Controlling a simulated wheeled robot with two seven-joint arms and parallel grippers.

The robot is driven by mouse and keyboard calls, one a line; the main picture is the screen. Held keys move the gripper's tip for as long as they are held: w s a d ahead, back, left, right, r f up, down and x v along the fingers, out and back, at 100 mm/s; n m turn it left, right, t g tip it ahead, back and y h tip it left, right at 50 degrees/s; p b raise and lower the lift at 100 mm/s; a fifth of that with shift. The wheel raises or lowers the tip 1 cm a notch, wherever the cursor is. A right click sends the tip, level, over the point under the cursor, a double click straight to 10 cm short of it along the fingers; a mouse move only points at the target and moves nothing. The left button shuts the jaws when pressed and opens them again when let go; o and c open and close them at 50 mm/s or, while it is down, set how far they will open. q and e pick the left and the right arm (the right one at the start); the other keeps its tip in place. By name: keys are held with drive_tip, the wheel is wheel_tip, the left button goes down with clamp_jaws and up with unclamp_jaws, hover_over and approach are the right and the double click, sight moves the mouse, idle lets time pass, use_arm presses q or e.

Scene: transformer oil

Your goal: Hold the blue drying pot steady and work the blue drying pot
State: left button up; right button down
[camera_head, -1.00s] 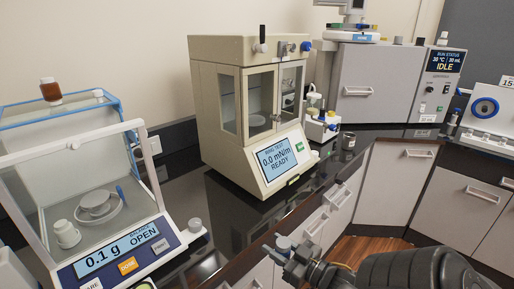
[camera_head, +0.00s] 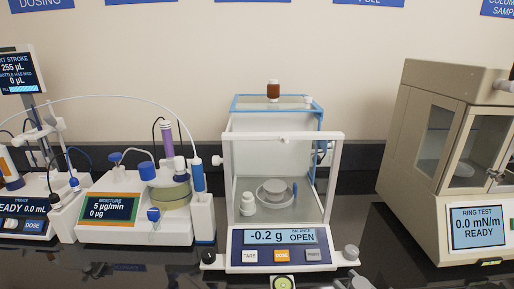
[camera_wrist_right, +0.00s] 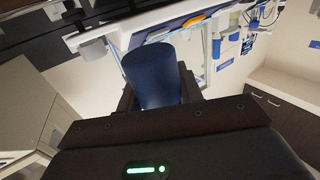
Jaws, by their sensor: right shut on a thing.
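The blue drying pot (camera_wrist_right: 152,75) shows in the right wrist view as a dark blue, tapered cylinder between the fingers of my right gripper (camera_wrist_right: 160,95). The gripper is shut on it. In the head view only a small grey part of the right gripper (camera_head: 355,283) shows at the bottom edge, in front of the balance's right corner. The pot is not clear there. My left gripper is not in view.
The balance (camera_head: 281,238) reads -0.2 g and OPEN, with a white bottle (camera_head: 247,203) and a dish (camera_head: 274,193) inside. A moisture device (camera_head: 125,215) stands left; the ring tester (camera_head: 478,225) stands right. Dark counter shows between them.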

drive_tip(key=shift+w+a+r, duration=0.15)
drive_tip(key=shift+a, duration=0.25)
